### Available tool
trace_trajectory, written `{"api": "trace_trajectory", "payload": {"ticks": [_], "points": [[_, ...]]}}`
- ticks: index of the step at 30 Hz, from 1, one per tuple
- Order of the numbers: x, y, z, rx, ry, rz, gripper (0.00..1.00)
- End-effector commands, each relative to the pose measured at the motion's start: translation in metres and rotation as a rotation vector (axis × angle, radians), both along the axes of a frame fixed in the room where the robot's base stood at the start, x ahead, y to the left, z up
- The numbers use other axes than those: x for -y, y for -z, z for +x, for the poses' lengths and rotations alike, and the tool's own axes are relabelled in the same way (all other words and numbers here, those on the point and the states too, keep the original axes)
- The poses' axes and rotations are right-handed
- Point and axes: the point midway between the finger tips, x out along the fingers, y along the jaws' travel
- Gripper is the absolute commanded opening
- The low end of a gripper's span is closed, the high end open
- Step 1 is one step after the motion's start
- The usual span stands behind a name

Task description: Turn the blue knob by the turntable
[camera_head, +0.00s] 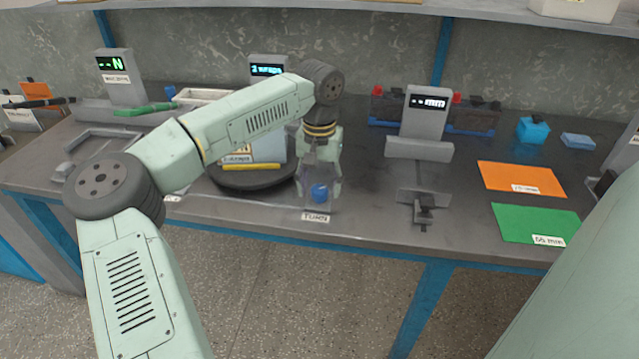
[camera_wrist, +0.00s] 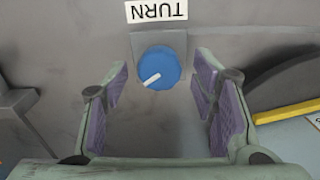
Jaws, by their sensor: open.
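The blue knob (camera_head: 320,193) sits near the front edge of the bench, just behind a label reading TURN (camera_head: 315,217). In the wrist view the knob (camera_wrist: 158,67) is round with a white pointer line towards the lower left, on a grey base plate. My gripper (camera_head: 320,185) points down over it with open jaws. In the wrist view the purple-padded fingers (camera_wrist: 160,87) stand apart on either side of the knob, with gaps to it. The dark turntable (camera_head: 252,178) is left of the knob, partly hidden by my arm, with a yellow bar on it.
A grey stand with an mm display (camera_head: 427,112) and a small fixture (camera_head: 424,208) stand right of my gripper. Orange (camera_head: 521,178) and green (camera_head: 535,224) sheets lie farther right. A green-handled tool (camera_head: 145,109) lies at the left. Bare bench surrounds the knob.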

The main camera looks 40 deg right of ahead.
Motion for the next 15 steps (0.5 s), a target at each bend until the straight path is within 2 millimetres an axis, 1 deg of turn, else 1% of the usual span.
{"api": "trace_trajectory", "payload": {"ticks": [5, 8, 11, 14, 15], "points": [[0.000, 0.000, 0.000, 0.000, 0.000, 0.000, 0.53], [0.000, -0.004, 0.000, 0.001, 0.000, -0.001, 0.53], [0.000, -0.015, 0.000, 0.002, 0.000, -0.001, 0.53], [0.001, -0.034, 0.000, 0.003, 0.000, -0.002, 0.53], [0.001, -0.043, 0.000, 0.004, 0.000, -0.002, 0.53]]}}
